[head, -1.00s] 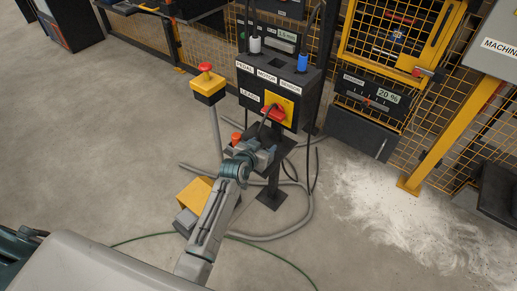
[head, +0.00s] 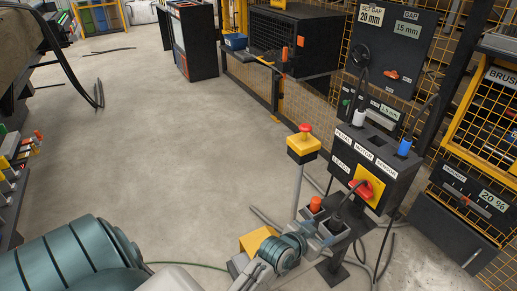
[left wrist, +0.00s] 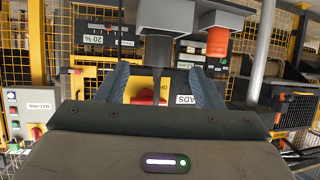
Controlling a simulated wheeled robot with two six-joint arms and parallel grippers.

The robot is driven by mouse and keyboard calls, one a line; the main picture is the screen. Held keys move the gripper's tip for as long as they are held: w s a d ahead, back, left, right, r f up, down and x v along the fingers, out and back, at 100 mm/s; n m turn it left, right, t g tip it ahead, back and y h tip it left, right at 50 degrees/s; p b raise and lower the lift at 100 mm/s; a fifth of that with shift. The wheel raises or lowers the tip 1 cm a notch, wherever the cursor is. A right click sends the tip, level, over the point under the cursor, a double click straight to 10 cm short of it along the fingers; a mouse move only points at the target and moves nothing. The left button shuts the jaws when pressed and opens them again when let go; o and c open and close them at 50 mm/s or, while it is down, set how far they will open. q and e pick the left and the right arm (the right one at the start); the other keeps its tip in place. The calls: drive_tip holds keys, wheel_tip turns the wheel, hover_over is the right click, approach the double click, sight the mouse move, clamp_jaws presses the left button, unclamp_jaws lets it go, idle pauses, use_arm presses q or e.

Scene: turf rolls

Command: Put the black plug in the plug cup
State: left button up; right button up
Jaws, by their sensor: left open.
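A black plug (left wrist: 158,50) stands in a grey holder (left wrist: 165,14) in the left wrist view, where the scene appears upside down. An orange plug (head: 316,204) sits in the neighbouring holder. I cannot tell which holder is the plug cup. My right gripper is not in view.
The black socket box (head: 345,160) is labelled PEDAL, MOTOR, SENSOR and LEADS. It has a white plug (head: 360,117), a blue plug (head: 404,148) and a red-yellow switch (head: 368,188). A yellow stop-button post (head: 303,147) stands close by. Floor to the left is open.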

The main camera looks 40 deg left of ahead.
use_arm(q)
drive_tip(key=s+a+f+g+y, duration=0.1)
drive_tip(key=s+a+f+g, duration=0.1)
drive_tip(key=s, duration=0.7)
drive_tip(key=s+a+f+g+y, duration=0.1)
drive_tip(key=s+f+g, duration=0.3)
drive_tip(key=s, duration=0.5)
drive_tip(key=s+a+f+n+g+y, duration=0.1)
drive_tip(key=s+a+f+g, duration=0.2)
drive_tip(key=s+f, duration=0.3)
drive_tip(key=s+a, duration=0.1)
drive_tip(key=s, duration=0.1)
drive_tip(key=shift+s+f+g, duration=0.15)
drive_tip(key=shift+s+g, duration=0.25)
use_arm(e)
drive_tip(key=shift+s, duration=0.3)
